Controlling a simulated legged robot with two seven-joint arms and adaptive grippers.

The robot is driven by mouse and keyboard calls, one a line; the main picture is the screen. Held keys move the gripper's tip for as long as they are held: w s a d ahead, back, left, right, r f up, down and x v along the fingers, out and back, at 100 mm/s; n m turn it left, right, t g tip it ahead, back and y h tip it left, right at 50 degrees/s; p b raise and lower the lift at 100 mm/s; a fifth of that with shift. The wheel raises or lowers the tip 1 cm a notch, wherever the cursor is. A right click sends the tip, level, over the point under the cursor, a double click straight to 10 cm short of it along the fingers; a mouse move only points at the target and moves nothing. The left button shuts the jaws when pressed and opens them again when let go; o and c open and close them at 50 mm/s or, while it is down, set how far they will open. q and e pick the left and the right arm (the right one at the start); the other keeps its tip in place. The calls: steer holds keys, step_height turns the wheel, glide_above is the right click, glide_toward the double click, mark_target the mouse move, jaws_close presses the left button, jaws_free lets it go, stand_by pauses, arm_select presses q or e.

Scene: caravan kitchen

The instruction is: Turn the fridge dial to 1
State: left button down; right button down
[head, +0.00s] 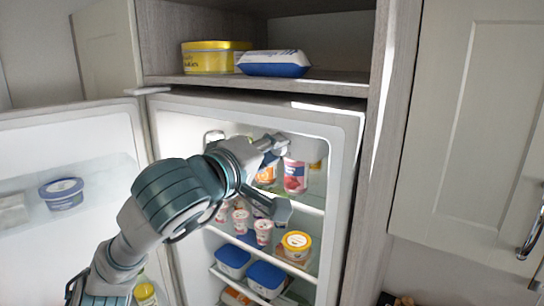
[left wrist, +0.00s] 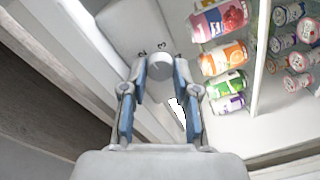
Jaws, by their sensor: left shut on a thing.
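The fridge dial (left wrist: 160,66) is a pale round knob on a white housing (left wrist: 128,22) inside the fridge. Small dark marks, seemingly a 2 and a 3, show beside the knob; no 1 can be made out. My left gripper (left wrist: 158,80) is shut on the dial, one finger on each side of it. In the head view my left gripper (head: 272,144) reaches into the upper part of the open fridge (head: 345,150), and the dial is hidden there. My right gripper is in neither view.
Cans (left wrist: 222,55) stand on the shelf close to the gripper. Small pots (head: 262,230) and blue-lidded tubs (head: 266,276) fill the lower shelves. The open fridge door (head: 70,140) is at the left. A yellow tin (head: 208,58) and a packet (head: 274,65) lie above.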

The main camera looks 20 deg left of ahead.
arm_select(q)
steer(key=n+b, duration=0.1)
steer(key=n, duration=0.2)
steer(key=shift+w+f, duration=0.1)
steer(key=shift+f, duration=0.1)
steer(key=n+b, duration=0.1)
steer(key=n, duration=0.3)
steer(key=shift+n+g+h, duration=0.4)
steer(key=n+b, duration=0.2)
steer(key=n, duration=0.2)
steer(key=shift+f, duration=0.15)
steer(key=shift+n+h+b, duration=0.4)
steer(key=shift+n+b, duration=0.1)
steer(key=shift+n, duration=1)
steer(key=shift+a+n, duration=0.1)
steer(key=shift+n, duration=0.2)
steer(key=c, duration=0.9)
jaws_free()
steer(key=shift+o, duration=0.2)
steer(key=shift+w+a, duration=0.1)
steer(key=shift+w, duration=0.05)
